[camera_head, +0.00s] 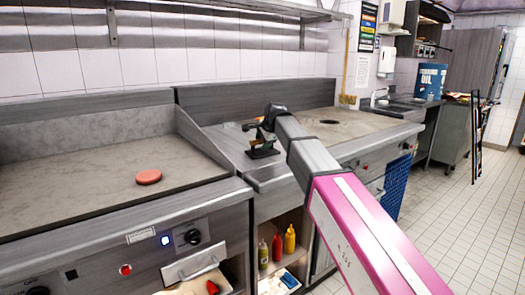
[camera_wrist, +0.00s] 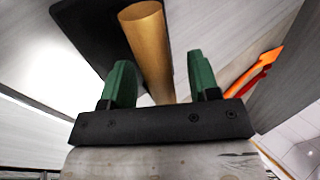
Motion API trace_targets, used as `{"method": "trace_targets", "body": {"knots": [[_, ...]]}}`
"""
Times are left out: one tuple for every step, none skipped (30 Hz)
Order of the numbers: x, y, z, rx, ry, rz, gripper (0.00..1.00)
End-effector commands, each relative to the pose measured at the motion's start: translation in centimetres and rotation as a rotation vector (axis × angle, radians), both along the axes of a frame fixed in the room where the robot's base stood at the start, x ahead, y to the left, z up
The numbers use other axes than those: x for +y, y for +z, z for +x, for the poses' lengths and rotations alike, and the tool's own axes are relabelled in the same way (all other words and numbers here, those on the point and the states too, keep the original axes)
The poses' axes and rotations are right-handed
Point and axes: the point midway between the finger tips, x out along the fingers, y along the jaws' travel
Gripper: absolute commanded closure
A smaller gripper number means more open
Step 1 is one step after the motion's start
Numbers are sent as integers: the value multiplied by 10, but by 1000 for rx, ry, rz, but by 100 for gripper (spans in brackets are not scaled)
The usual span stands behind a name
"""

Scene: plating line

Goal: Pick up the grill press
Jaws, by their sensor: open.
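The grill press shows in the wrist view as a wooden, round handle (camera_wrist: 150,45) and a dark flat plate (camera_wrist: 90,40). My gripper (camera_wrist: 160,78) has two green fingers, one on each side of the handle, with visible gaps between them and it. The fingers are open and hold nothing. In the head view my gripper (camera_head: 263,147) is small and dark at the end of my arm, over the counter between the two cooking surfaces. The press is hard to tell apart from the gripper there.
A flat griddle (camera_head: 70,185) with a round reddish patty (camera_head: 148,177) lies to the left. Orange and red utensils (camera_wrist: 262,65) lie right of the gripper in the wrist view. Sauce bottles (camera_head: 277,246) stand on a shelf below. Tiled floor (camera_head: 470,225) is clear at right.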

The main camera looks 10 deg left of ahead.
Motion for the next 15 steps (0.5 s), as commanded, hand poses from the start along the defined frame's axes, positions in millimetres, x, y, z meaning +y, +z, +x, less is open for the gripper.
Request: {"method": "trace_targets", "body": {"knots": [[1, -1, 1, 0, 0, 0, 44], [1, -2, 1, -1, 0, 1, 44], [1, -2, 1, -1, 0, 1, 44], [1, -1, 1, -1, 0, 1, 44], [0, -1, 1, -1, 0, 1, 44], [0, -1, 1, -1, 0, 1, 44], [0, -1, 1, -1, 0, 1, 51], [0, -1, 1, -1, 0, 1, 61], [0, -1, 1, -1, 0, 1, 74], [0, -1, 1, -1, 0, 1, 83], [0, -1, 1, -1, 0, 1, 93], [0, -1, 1, -1, 0, 1, 100], [0, -1, 1, -1, 0, 1, 100], [0, -1, 1, -1, 0, 1, 100], [1, 0, 1, -2, 0, 2, 100]]}}
